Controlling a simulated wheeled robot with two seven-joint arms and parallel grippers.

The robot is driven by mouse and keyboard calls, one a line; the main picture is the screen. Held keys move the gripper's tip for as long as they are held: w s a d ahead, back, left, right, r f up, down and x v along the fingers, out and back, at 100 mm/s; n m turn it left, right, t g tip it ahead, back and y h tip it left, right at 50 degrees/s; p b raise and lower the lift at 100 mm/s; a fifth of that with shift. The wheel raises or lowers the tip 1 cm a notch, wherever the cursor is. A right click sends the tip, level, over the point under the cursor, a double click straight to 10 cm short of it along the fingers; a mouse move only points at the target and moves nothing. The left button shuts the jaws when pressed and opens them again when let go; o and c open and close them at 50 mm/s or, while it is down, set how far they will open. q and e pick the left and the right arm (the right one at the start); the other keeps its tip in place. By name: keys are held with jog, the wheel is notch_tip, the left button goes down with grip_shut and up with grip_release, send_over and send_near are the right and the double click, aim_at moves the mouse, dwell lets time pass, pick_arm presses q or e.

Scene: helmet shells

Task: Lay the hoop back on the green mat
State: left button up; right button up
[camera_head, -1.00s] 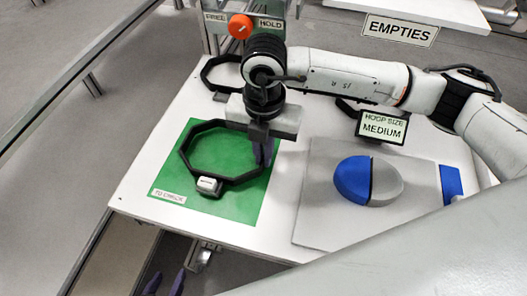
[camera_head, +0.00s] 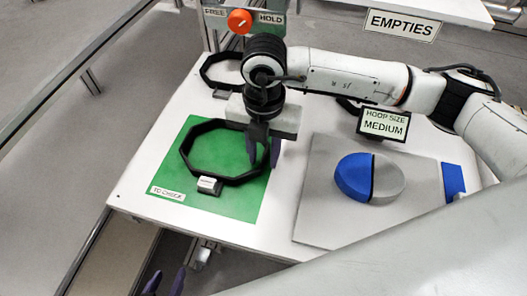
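The black eight-sided hoop (camera_head: 186,158) with a small white-topped block (camera_head: 208,185) on its near side lies on the green mat (camera_head: 236,205), looking flat. My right gripper (camera_head: 263,155) is over the hoop's right side, pointing down. Its two purple-tipped fingers are spread, one on the inner side and one on the outer side of the rim; part of the rim there is hidden. My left gripper (camera_head: 166,284) is low at the bottom edge, off the table's front, with its fingers apart and nothing between them.
A second black hoop (camera_head: 205,70) lies behind the mat. A blue and grey helmet shell (camera_head: 352,177) sits on a grey board (camera_head: 318,222) at the right, near a "HOOP SIZE MEDIUM" sign (camera_head: 384,125). An orange knob (camera_head: 239,21) is at the back.

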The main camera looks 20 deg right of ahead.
notch_tip(320, 180, up, 10)
jog(key=shift+r, duration=0.2)
dwell(0.3)
